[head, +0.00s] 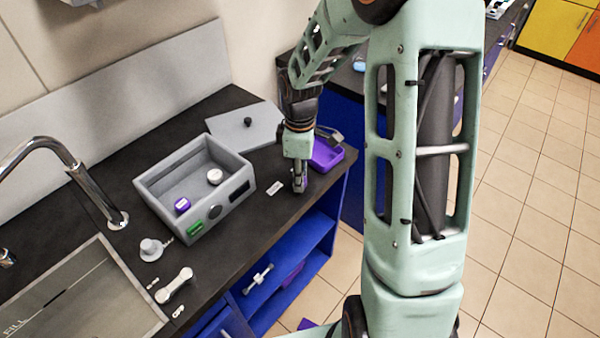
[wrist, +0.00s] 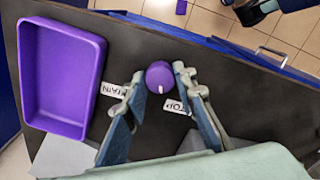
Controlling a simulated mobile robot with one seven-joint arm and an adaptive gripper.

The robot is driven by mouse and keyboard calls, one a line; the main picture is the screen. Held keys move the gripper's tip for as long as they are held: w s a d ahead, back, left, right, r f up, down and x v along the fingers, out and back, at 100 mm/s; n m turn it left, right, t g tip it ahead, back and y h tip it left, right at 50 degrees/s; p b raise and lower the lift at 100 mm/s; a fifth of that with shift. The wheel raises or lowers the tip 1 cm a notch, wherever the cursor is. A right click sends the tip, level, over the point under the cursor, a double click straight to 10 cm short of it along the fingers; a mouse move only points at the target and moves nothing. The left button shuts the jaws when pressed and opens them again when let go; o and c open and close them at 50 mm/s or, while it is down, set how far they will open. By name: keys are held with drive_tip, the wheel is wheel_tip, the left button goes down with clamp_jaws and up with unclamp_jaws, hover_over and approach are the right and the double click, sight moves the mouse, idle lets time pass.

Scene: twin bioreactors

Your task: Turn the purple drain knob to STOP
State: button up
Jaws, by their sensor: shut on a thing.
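The purple drain knob (wrist: 160,75) stands on the dark counter in the wrist view. My gripper (wrist: 159,80) is shut on it, one finger on each side. A small white mark shows on the knob's lower edge, between the two labels. The DRAIN label (wrist: 113,90) lies left of the knob, partly covered by the left finger. The STOP label (wrist: 177,106) lies below right, partly behind the right finger. In the head view my gripper (head: 299,186) points down at the counter's front edge and mostly hides the knob. A white label (head: 275,188) shows beside it.
A purple tray (wrist: 65,80) sits left of the knob, close to my gripper. A grey open box (head: 160,205) holds small items. A grey lid (head: 245,128) lies behind it. A sink (head: 80,295) and faucet (head: 75,170) are at the left.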

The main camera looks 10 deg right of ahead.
drive_tip(key=n+p, duration=0.2)
drive_tip(key=n, duration=0.2)
drive_tip(key=shift+n, duration=0.3)
drive_tip(key=shift+w, duration=0.1)
idle(0.4)
drive_tip(key=o, duration=1.2)
drive_tip(key=shift+c, duration=0.2)
wheel_tip(320, 180, up, 12)
